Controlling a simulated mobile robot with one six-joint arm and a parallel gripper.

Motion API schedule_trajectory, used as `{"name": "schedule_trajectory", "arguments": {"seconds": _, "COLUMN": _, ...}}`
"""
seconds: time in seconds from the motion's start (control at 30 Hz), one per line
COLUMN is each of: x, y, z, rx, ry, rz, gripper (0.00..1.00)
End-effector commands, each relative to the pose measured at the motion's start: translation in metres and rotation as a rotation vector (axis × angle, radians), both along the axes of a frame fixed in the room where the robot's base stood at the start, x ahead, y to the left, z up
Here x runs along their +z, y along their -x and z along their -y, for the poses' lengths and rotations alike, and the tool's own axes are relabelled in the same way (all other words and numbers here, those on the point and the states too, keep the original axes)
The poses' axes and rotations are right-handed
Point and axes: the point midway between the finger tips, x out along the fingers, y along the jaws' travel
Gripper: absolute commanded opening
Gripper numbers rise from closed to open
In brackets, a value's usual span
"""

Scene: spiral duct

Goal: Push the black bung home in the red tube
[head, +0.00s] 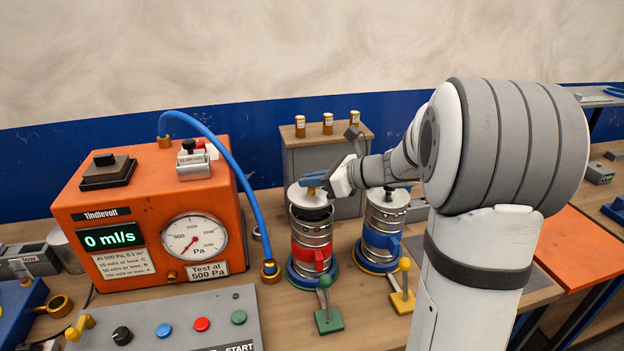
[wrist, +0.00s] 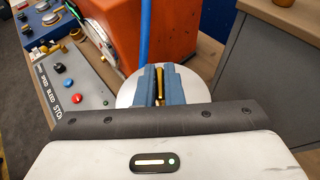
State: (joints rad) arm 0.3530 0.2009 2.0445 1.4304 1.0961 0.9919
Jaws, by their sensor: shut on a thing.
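The red tube (head: 311,257) is a ribbed metal duct with a red band, upright on a blue base ring. The bung sits at its mouth, with a pale round top plate (head: 302,199) and a black body (head: 311,214) showing between plate and tube rim. How deep the body sits inside is hidden. My gripper (head: 314,182) comes in from the right above the plate. In the wrist view its blue fingers are shut on the bung's upright brass handle (wrist: 159,84), with the pale plate (wrist: 126,92) below.
A similar tube with a blue band (head: 382,240) stands close on the right. An orange tester (head: 150,215) reading 0 ml/s is on the left, its blue hose (head: 243,190) ending near the red tube. Green (head: 327,318) and yellow (head: 403,300) handles stand in front. A grey cabinet (head: 330,160) is behind.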

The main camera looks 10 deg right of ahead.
Motion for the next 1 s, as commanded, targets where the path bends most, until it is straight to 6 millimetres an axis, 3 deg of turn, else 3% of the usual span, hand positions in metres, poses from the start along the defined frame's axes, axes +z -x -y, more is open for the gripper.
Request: {"name": "schedule_trajectory", "arguments": {"seconds": 1.0, "x": -0.027, "y": 0.000, "z": -0.001, "rx": 0.001, "ry": 0.000, "rz": 0.000, "gripper": 0.00}}
